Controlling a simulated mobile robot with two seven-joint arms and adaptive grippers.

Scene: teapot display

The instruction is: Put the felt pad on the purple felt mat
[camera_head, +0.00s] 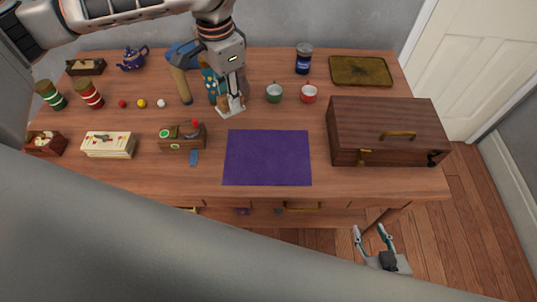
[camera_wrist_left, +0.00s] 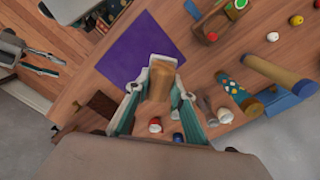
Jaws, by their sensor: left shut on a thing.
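The purple felt mat (camera_head: 267,157) lies flat and empty at the middle front of the table; it also shows in the left wrist view (camera_wrist_left: 122,47). My left gripper (camera_head: 231,103) points down behind the mat's left part. It is shut on a tan block with a pale edge, which seems to be the felt pad (camera_head: 230,108); in the left wrist view the pad (camera_wrist_left: 160,84) sits between the fingertips. The pad appears above the table, apart from the mat. My right gripper (camera_head: 374,232) is open and empty beyond the table's front edge.
A wooden chest (camera_head: 385,135) stands right of the mat. A small wooden box (camera_head: 183,137) and a flat blue piece (camera_head: 194,158) lie to its left. Green (camera_head: 274,93) and red (camera_head: 309,93) cups stand behind it.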

